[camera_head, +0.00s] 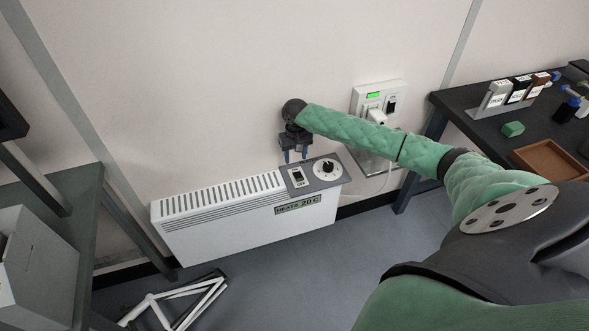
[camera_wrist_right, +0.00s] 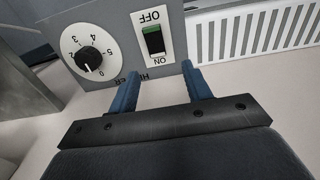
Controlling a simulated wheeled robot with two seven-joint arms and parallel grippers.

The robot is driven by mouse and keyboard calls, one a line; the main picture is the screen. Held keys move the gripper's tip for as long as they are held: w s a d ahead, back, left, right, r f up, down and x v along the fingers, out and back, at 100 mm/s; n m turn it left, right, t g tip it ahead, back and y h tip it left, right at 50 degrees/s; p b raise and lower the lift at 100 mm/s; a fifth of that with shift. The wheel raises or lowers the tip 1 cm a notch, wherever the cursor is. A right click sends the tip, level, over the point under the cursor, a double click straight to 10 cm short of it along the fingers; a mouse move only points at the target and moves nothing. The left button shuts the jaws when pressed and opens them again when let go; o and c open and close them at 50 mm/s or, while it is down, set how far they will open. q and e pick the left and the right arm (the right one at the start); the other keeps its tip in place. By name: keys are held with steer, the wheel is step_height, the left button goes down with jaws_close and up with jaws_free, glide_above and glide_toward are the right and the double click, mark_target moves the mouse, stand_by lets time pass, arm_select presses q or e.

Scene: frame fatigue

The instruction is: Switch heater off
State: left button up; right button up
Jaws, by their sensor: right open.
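A white heater (camera_head: 235,228) stands against the wall, with a label reading "HEATS 20 C" on its front. Its grey control panel (camera_head: 325,172) sits on top at the right end. A dial (camera_wrist_right: 93,60) with numbers is beside the switch. My right gripper (camera_head: 294,159) is open and empty, just above the panel near the switch. In the right wrist view its fingers (camera_wrist_right: 160,72) are apart, below the switch. My left gripper is not in view.
A wall socket (camera_head: 377,105) with a green light and a plugged-in white cord is right of the heater. A dark workbench (camera_head: 480,135) with small items stands at the right. A grey bench (camera_head: 75,215) is at the left. A white frame (camera_head: 180,300) lies on the floor.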

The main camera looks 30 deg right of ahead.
mark_target(297, 172)
steer(key=shift+d, duration=0.25)
steer(key=shift+f, duration=0.25)
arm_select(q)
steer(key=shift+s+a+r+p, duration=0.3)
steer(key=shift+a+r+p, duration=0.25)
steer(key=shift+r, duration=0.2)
arm_select(e)
steer(key=shift+f, duration=3.55)
steer(key=shift+c, duration=0.2)
